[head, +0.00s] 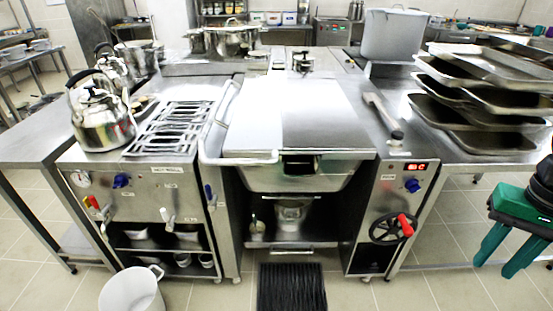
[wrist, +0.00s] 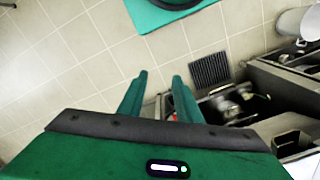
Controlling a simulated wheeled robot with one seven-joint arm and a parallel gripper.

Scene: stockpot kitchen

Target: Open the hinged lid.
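The hinged lid (head: 293,115) is a broad flat steel cover lying shut on a tilting pan (head: 300,176) in the middle of the head view. A white tubular handle (head: 240,159) runs along its left side and around its front left corner. My gripper (head: 497,257) is at the right side of the head view, well to the right of the pan and apart from it. Its two green fingers are spread with nothing between them, and they also show in the wrist view (wrist: 158,85), above the tiled floor. The lid is not clearly seen in the wrist view.
A kettle (head: 102,118) stands by the burner grate (head: 172,129) on the left. Stacked trays (head: 487,143) crowd the right counter. A red-handled wheel (head: 392,228) sits on the right front panel. A white pot (head: 133,291) and a dark floor grate (head: 291,288) are in front.

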